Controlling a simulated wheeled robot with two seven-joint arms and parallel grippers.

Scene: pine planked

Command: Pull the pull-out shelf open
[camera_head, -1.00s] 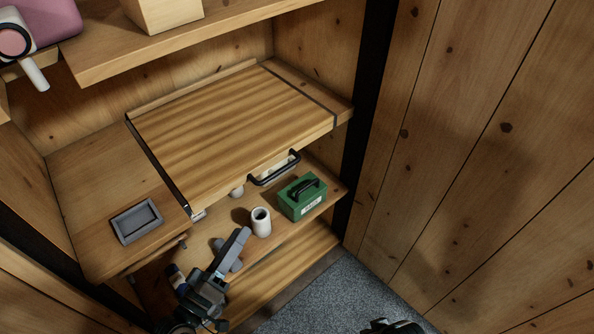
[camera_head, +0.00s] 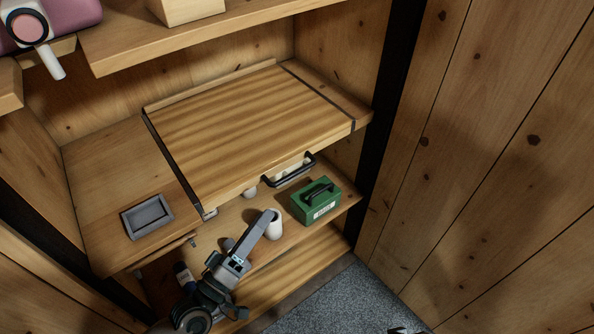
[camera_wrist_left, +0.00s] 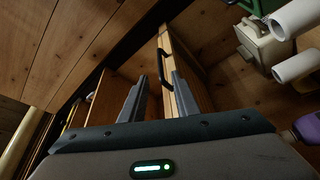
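The pull-out shelf (camera_head: 250,125) is a striped wooden board lying flush in the cabinet, with a black bar handle (camera_head: 291,171) on its front edge. In the left wrist view, the shelf's front edge (camera_wrist_left: 172,65) and the dark handle (camera_wrist_left: 192,62) show just beyond the fingers. My left gripper (camera_head: 270,218) is below and a little left of the handle, apart from it, in front of a white cup. Its two fingers (camera_wrist_left: 160,85) stand apart with nothing held between them.
A green box (camera_head: 316,202) and a white cup (camera_head: 275,229) stand on the lower shelf under the board. A grey tray (camera_head: 147,217) lies on the left ledge. A wooden wall (camera_head: 480,150) rises on the right. Grey carpet (camera_head: 340,300) is clear in front.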

